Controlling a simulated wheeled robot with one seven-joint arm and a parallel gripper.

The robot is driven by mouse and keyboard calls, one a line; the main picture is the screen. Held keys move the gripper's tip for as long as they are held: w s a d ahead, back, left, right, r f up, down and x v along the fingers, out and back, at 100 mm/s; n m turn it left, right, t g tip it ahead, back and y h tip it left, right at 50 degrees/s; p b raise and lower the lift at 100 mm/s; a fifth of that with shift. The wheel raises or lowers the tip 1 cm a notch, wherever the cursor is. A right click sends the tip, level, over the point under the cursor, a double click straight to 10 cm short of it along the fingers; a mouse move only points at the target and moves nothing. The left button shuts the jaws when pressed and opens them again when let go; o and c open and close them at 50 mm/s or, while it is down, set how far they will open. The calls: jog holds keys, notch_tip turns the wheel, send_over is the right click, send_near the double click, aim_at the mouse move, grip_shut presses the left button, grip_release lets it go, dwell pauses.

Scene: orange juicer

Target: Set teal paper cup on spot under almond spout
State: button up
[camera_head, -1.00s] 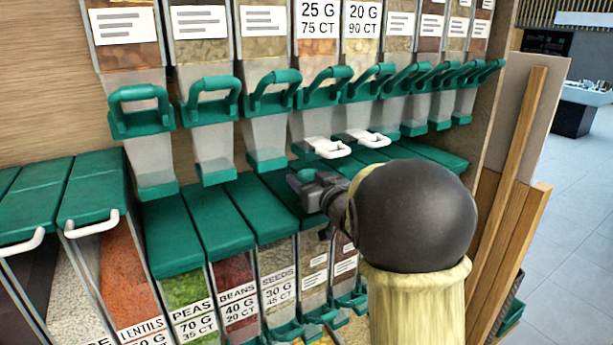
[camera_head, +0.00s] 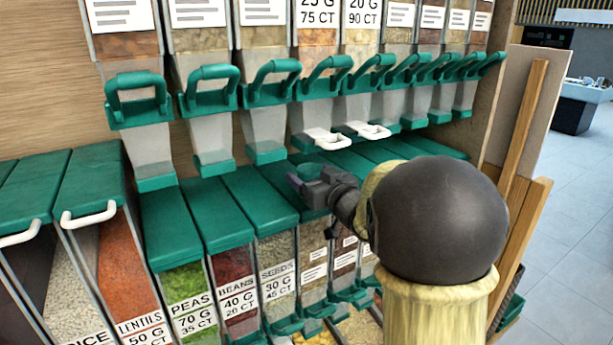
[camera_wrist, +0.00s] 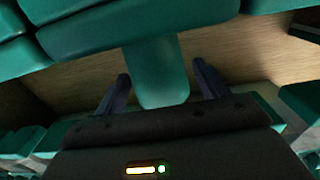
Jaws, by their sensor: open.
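A small teal round shape, which looks like the teal paper cup (camera_head: 307,170), shows behind my gripper (camera_head: 312,184) in the head view, below the dispensers with white handles. In the wrist view, a tapered teal shape (camera_wrist: 160,80), apparently the cup, stands between the two fingers of my gripper (camera_wrist: 160,84). The fingers are spread, with visible gaps on both sides. My gripper hides the cup's base in the head view, so I cannot tell exactly what it rests on. No dispenser name reads as almond; the 25 G dispenser (camera_head: 307,115) is above the cup.
Green dispenser handles (camera_head: 272,80) run in a row above my gripper. Green bin lids (camera_head: 212,212) lie below and beside it. A wooden panel (camera_head: 55,85) stands behind. Wooden boards (camera_head: 525,140) and open floor are on the right.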

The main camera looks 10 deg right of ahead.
jog(key=b+v, duration=0.3)
jog(key=v, duration=0.7)
jog(key=shift+w+a, duration=0.1)
dwell(0.3)
jog(key=s+d+f+m+g+h, duration=0.1)
jog(key=s+f+m+g+h, duration=0.15)
jog(key=f, duration=0.65)
jog(key=s+f+m+g+h, duration=0.15)
jog(key=f+g+h, duration=0.25)
jog(key=f, duration=0.4)
jog(key=s+a+f+g, duration=0.2)
jog(key=s+f+g, duration=0.2)
jog(key=s, duration=0.3)
jog(key=s+a+f+g, duration=0.3)
jog(key=s+f+g, duration=0.1)
jog(key=s+f, duration=0.2)
jog(key=shift+s+f+y, duration=0.3)
jog(key=shift+s+y, duration=0.15)
jog(key=shift+s, duration=0.4)
